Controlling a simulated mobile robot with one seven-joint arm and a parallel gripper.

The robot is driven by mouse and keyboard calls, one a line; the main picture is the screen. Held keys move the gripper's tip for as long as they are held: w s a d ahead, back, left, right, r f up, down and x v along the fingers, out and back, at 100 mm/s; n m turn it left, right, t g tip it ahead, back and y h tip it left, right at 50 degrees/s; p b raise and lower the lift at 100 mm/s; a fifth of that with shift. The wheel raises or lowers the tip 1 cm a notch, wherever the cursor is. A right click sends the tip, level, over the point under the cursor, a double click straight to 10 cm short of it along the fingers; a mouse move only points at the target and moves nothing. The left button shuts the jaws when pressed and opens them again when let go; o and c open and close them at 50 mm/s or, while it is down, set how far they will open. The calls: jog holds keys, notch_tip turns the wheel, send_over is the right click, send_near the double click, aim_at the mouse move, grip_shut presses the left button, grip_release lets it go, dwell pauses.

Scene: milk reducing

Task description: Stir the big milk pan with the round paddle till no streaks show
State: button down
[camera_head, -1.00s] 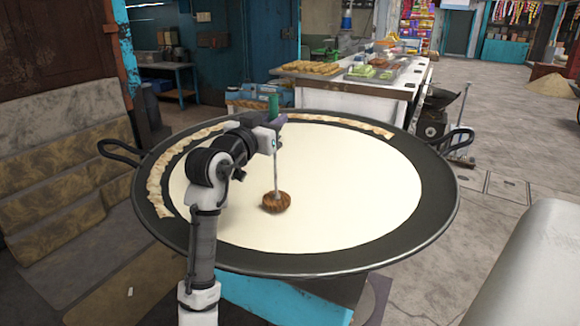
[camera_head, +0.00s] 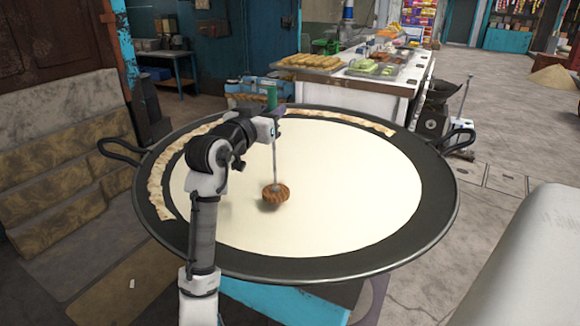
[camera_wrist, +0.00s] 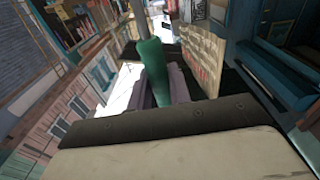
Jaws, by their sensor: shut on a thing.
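The big milk pan (camera_head: 437,210) is a wide dark pan with two loop handles, filled with pale cream milk (camera_head: 350,190). No streaks show on the visible milk. My gripper (camera_head: 276,117) is over the pan, shut on the green handle of the round paddle (camera_head: 272,97). The green handle also shows in the wrist view (camera_wrist: 152,72), between the jaws of my gripper (camera_wrist: 158,92). The paddle's thin metal rod runs down, nearly upright, to a round brown head (camera_head: 275,193) left of the pan's middle. I cannot tell whether the head touches the milk. My arm hides some milk at left.
Wrinkled pale skin (camera_head: 158,180) lines the pan's left and back inner wall. A white counter (camera_head: 350,85) with food trays stands behind the pan. Stepped stone blocks (camera_head: 60,165) are at left. A large pale rounded shape (camera_head: 530,265) is at front right.

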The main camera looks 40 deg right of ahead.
jog(key=shift+s+d+r+m+g, duration=0.2)
jog(key=shift+s+d+r, duration=0.2)
jog(key=shift+r, duration=0.2)
jog(key=shift+s+d+r+m+g, duration=0.1)
jog(key=shift+s+d+r+m, duration=0.1)
jog(key=shift+s+d+r, duration=0.3)
jog(key=shift+d+r+p, duration=0.45)
jog(key=shift+r+p, duration=0.15)
jog(key=shift+r, duration=0.05)
jog(key=shift+d+r+p, duration=0.4)
jog(key=shift+r+p, duration=0.15)
jog(key=shift+r, duration=0.05)
